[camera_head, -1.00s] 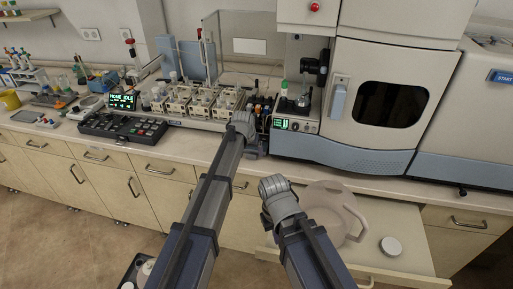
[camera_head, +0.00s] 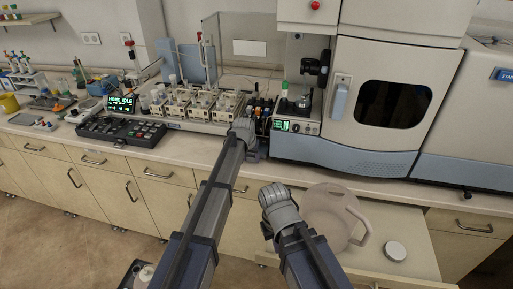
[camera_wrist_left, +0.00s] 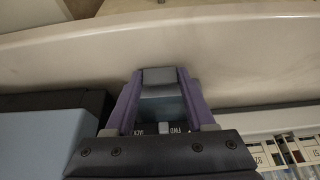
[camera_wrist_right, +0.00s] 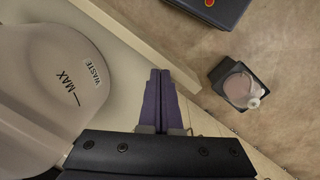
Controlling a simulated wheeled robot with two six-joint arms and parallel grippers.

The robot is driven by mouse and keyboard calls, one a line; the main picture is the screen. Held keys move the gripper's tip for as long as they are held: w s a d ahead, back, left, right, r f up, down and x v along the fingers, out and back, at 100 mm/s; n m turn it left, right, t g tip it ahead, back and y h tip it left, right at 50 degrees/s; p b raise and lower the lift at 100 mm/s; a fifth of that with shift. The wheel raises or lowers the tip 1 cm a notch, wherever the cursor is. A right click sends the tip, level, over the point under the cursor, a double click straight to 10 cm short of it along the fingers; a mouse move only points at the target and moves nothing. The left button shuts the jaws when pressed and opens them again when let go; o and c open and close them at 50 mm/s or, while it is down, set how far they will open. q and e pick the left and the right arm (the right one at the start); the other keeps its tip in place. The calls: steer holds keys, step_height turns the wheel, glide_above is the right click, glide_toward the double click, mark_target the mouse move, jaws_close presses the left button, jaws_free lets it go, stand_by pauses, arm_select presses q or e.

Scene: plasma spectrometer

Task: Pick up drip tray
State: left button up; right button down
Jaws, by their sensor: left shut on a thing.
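My left gripper (camera_head: 247,136) is at the bench's front edge, beside the white spectrometer (camera_head: 395,90). In the left wrist view its purple fingers (camera_wrist_left: 159,84) are shut on a small grey piece (camera_wrist_left: 158,76) with a pale blue face. This piece may be part of the drip tray, but the rest of the tray cannot be made out. My right gripper (camera_head: 276,194) is lower, left of the waste jug. In the right wrist view its fingers (camera_wrist_right: 160,85) are together with nothing visible between them.
The pale waste jug (camera_head: 330,215), marked MAX and WASTE, stands in an open drawer with a round white lid (camera_head: 394,251). A sampler with white racks (camera_head: 195,103) and a black control panel (camera_head: 122,130) are left on the bench. Floor in front is mostly clear.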

arm_select(q)
jaws_close()
steer(key=shift+r, duration=0.15)
arm_select(e)
steer(key=shift+r, duration=0.15)
